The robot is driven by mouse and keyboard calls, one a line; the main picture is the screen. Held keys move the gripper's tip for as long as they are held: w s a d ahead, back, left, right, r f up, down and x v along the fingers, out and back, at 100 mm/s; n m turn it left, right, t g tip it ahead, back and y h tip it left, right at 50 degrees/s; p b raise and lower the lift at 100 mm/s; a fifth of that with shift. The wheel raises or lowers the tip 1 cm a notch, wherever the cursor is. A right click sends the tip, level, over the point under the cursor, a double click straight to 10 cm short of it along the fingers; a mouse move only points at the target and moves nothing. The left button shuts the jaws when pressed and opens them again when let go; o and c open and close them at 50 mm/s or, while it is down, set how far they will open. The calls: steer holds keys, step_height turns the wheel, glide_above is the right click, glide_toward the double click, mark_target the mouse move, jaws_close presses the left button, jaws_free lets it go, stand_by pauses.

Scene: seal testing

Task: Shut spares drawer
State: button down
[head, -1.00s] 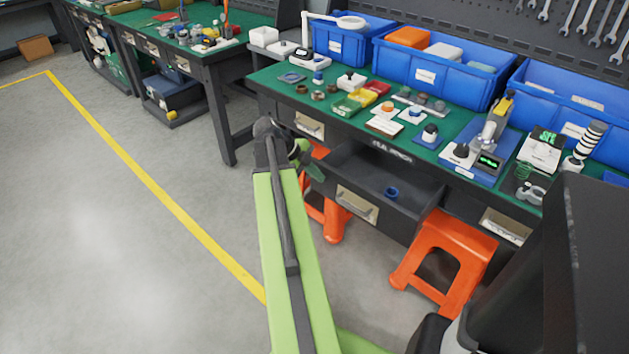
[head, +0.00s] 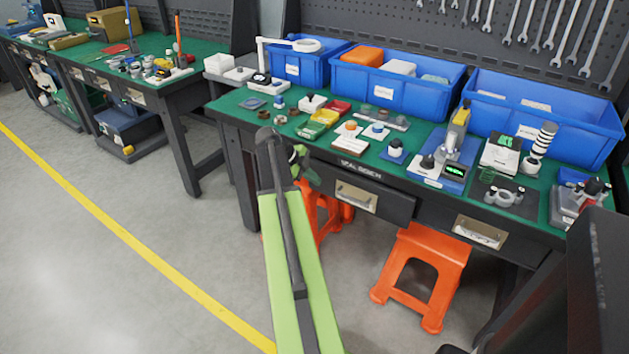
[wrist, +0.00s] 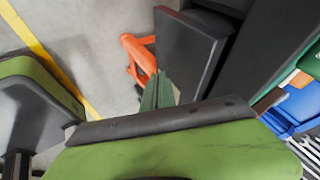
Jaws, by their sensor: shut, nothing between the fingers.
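The spares drawer is the dark middle drawer (head: 375,203) under the front of the seal bench, with a pale label and a handle on its front. I cannot tell whether a small gap remains. My gripper (head: 304,168) is shut and empty, just left of the drawer front, partly hidden by my arm. In the wrist view my green fingers (wrist: 158,92) are together beside a dark panel (wrist: 188,55), probably the drawer front. Contact is unclear.
Orange stools (head: 425,270) stand below the bench. The green bench top (head: 235,105) carries blue bins (head: 395,88) and several small parts. Another workbench (head: 165,90) stands at the left. The floor (head: 90,270) at left is clear, with a yellow line.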

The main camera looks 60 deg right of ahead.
steer(key=w+a+r+p, duration=0.3)
steer(key=a+r+p, duration=0.5)
steer(key=shift+w, duration=0.35)
steer(key=c, duration=1.9)
jaws_free()
steer(key=shift+a, duration=0.1)
steer(key=shift+o, duration=0.7)
steer(key=shift+s+n, duration=0.1)
steer(key=shift+n, duration=0.8)
steer(key=s+d+r+n+g+h+b, duration=0.1)
steer(key=s+n+g+h+b, duration=0.35)
steer(key=n, duration=1.45)
steer(key=a+f+n+g+h+b, duration=0.1)
steer(key=f+n+b, duration=0.5)
steer(key=b, duration=1.4)
step_height(320, 180, down, 4)
steer(key=shift+a+r+n+g, duration=0.1)
steer(key=shift+a+n+g, duration=0.2)
steer(key=shift+a+g, duration=0.7)
